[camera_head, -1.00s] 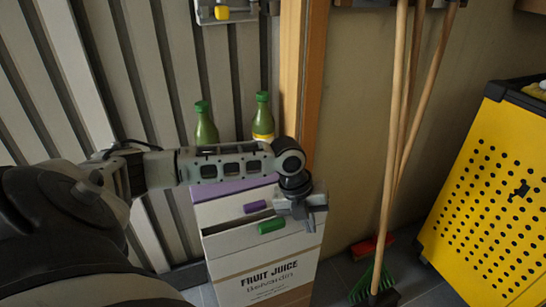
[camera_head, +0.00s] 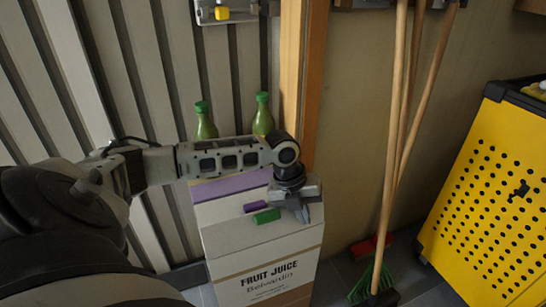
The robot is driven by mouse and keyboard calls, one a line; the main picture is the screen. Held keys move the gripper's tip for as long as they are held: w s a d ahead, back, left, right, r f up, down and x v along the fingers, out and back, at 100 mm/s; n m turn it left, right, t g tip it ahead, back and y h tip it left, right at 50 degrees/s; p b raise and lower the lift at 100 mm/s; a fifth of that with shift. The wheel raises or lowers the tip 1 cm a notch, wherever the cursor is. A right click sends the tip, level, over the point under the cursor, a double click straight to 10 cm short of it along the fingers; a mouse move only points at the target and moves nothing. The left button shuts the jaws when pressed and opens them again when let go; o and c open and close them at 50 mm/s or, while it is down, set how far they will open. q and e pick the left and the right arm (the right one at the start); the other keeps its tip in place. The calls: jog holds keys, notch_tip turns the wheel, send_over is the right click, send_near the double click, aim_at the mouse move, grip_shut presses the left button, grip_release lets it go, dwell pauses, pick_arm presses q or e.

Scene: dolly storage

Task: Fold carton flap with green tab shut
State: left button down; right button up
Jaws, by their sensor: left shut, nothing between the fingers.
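The pale carton (camera_head: 262,252), marked "FRUIT JUICE", stands upright on the floor at lower middle. The green tab (camera_head: 267,216) sticks out at its near top side, just in front of a purple tab (camera_head: 255,206). A flap with a purple band (camera_head: 229,184) shows behind them, partly hidden by my left arm. My left gripper (camera_head: 304,212) is shut and empty, pointing down at the carton's top right, right of the green tab. I cannot tell whether its fingers touch the flap. My right gripper is out of view.
Two green bottles (camera_head: 205,124) (camera_head: 263,118) show behind my left arm. A wooden post (camera_head: 290,70) stands behind the carton. Brooms (camera_head: 391,150) lean on the wall at right. A yellow perforated cabinet (camera_head: 492,200) stands far right, with some floor between.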

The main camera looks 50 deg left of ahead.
pick_arm(q)
jog(key=shift+w+a, duration=0.35)
jog(key=shift+a, duration=0.55)
jog(key=shift+w+a, duration=0.35)
jog(key=shift+a, duration=0.5)
jog(key=shift+w+a+f+b, duration=0.25)
jog(key=shift+a+f+b, duration=0.3)
jog(key=shift+f, duration=0.1)
jog(key=shift+w+a+f+b, duration=0.2)
jog(key=shift+a+f+b, duration=0.3)
jog(key=shift+a+f, duration=0.1)
